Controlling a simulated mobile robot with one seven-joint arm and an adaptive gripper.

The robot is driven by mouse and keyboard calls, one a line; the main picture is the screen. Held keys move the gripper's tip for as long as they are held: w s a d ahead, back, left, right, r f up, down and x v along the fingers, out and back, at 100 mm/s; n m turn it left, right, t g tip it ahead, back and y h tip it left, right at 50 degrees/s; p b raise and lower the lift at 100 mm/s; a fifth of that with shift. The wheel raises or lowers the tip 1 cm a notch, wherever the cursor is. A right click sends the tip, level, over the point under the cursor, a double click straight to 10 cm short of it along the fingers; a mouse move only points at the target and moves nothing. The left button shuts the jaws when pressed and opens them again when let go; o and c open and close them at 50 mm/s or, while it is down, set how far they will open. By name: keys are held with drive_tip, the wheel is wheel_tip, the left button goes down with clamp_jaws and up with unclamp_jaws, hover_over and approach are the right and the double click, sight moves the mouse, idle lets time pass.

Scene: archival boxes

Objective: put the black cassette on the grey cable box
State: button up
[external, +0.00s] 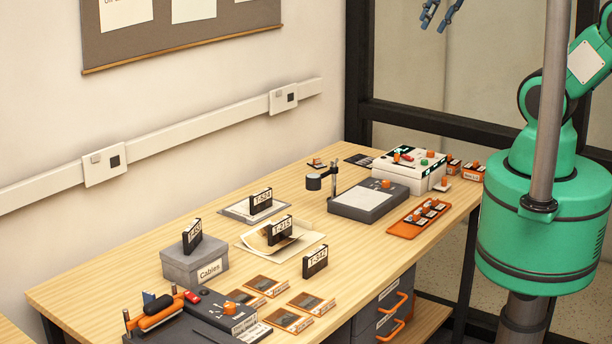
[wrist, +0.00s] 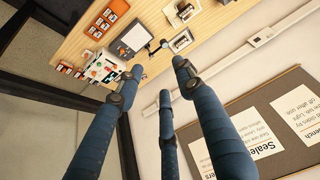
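The grey cable box (external: 195,262), labelled "Cables", stands on the table at the left. One black cassette (external: 192,236) with a white label stands upright and slightly tilted on its lid. Three other black cassettes show: one (external: 315,262) upright on bare wood to the right of the box, one (external: 280,231) on cream paper, and one (external: 261,201) on a grey-edged sheet farther back. Two cassettes also show small in the wrist view (wrist: 181,41). My gripper (external: 440,14) is high above the table, far from the box, its blue fingers spread and empty in the wrist view (wrist: 158,80).
A dark scanner with a post (external: 367,200), a white device (external: 410,168) and an orange tray (external: 418,218) are at the right. Orange-framed slides (external: 287,320) and a dark tool unit (external: 200,325) are in front. A noticeboard (wrist: 262,120) hangs on the wall.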

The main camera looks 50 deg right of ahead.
drive_tip(key=shift+s+d+f+m, duration=0.2)
drive_tip(key=shift+s, duration=0.3)
drive_tip(key=shift+s+d+f+m, duration=0.15)
drive_tip(key=shift+s+m, duration=0.05)
drive_tip(key=shift+s, duration=0.25)
drive_tip(key=shift+f, duration=0.1)
wheel_tip(320, 180, down, 13)
drive_tip(key=b, duration=1.3)
drive_tip(key=shift+f+b, duration=0.2)
drive_tip(key=shift+b, duration=0.15)
